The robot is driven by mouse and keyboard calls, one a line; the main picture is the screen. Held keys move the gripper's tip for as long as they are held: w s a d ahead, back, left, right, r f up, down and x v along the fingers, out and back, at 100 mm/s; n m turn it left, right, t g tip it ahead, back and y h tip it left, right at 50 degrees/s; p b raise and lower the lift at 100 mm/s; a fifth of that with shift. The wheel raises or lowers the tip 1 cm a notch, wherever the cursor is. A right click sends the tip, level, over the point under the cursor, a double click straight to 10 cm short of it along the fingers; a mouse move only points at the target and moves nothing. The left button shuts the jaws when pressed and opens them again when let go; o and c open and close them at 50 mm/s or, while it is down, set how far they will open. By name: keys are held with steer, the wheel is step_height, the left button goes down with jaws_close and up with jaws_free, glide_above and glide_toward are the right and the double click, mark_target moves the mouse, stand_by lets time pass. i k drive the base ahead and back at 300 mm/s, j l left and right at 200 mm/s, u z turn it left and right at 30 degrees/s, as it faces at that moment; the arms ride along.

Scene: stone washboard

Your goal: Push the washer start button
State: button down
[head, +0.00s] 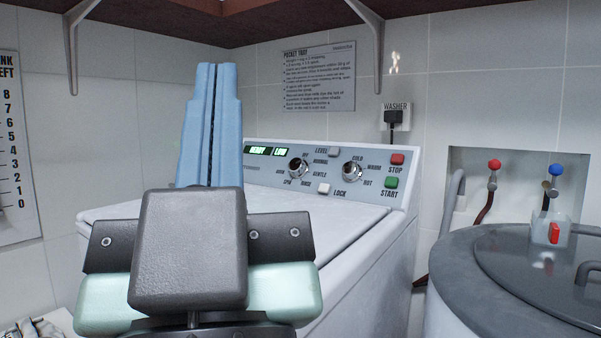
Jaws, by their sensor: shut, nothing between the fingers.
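The washer (330,238) is white, with a slanted control panel along its back. The green start button (391,183) is at the panel's right end, above the word START. The red stop button (397,159) is just above it. My gripper (210,70) is shut and empty, its light blue fingers together and pointing up in the picture. It is in front of the panel's left part, well to the left of the start button and apart from it. The gripper hides part of the washer lid and the panel's left end.
Two knobs (298,168) and small white buttons are on the panel. A round grey-lidded tub (470,262) stands at the right, near red and blue taps (494,165). A shelf (240,22) with brackets hangs above. The space before the start button looks clear.

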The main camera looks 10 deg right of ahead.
mark_target(389, 182)
steer(key=i+l+z, duration=0.2)
steer(key=i+z, duration=0.15)
steer(key=i, duration=0.3)
steer(key=i+z, duration=0.4)
steer(key=i, duration=0.3)
